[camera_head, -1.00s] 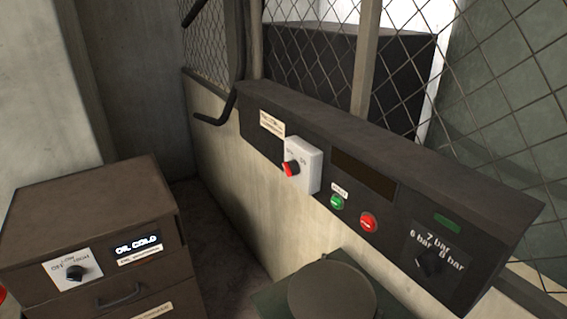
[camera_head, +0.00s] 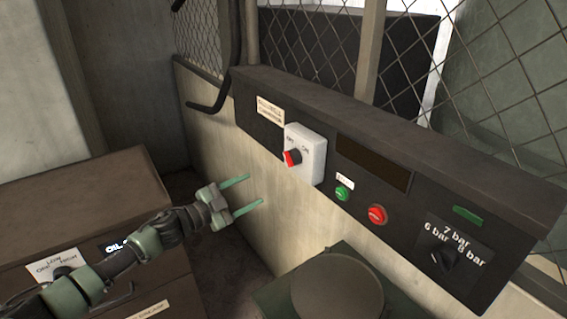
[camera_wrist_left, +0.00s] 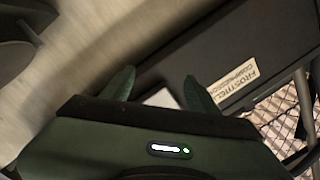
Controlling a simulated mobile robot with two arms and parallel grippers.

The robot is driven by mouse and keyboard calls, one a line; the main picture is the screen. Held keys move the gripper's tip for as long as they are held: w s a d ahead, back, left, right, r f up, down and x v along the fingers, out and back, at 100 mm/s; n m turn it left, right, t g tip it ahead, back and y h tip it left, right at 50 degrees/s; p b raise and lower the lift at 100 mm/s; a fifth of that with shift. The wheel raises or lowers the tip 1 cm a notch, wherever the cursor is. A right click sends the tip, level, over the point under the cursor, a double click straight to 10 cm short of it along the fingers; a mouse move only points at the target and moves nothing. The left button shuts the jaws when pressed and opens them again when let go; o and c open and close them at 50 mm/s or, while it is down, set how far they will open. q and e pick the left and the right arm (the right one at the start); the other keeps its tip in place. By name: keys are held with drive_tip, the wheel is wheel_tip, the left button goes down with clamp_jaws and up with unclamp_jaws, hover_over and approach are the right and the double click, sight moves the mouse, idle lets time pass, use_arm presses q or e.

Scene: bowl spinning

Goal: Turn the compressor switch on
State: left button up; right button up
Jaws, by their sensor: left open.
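The compressor switch (camera_head: 291,157) is a red rotary knob on a white box (camera_head: 312,150), mounted on the dark control panel (camera_head: 262,135). Small lettering flanks the knob, which looks turned toward the left. My left gripper (camera_head: 248,192) is open and empty, its two green fingers pointing at the panel. It is apart from the switch, below and left of it. In the left wrist view the gripper's fingertips (camera_wrist_left: 158,85) frame part of the white box (camera_wrist_left: 163,98); the knob is hidden there. My right gripper is not in view.
Green (camera_head: 342,193) and red (camera_head: 377,214) buttons, a dark display (camera_head: 372,167) and a pressure selector (camera_head: 444,255) sit right of the switch. A brown cabinet (camera_head: 80,205) stands at left. A round-topped stool-like object (camera_head: 337,287) stands below the panel. A bent black pipe (camera_head: 212,108) juts out at upper left.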

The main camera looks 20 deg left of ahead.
sight(286, 159)
use_arm(q)
drive_tip(key=s+d+r+m+g+h, duration=0.1)
drive_tip(key=s+d+r+m+h, duration=0.15)
drive_tip(key=r, duration=0.25)
drive_tip(key=s+d+r+m+g+h, duration=0.1)
drive_tip(key=d+r+m, duration=0.15)
drive_tip(key=r, duration=0.35)
drive_tip(key=p+x, duration=0.2)
drive_tip(key=x, duration=0.4)
drive_tip(key=shift+w+a, duration=0.1)
drive_tip(key=shift+w+d+f, duration=0.1)
drive_tip(key=shift+w+d, duration=0.3)
clamp_jaws()
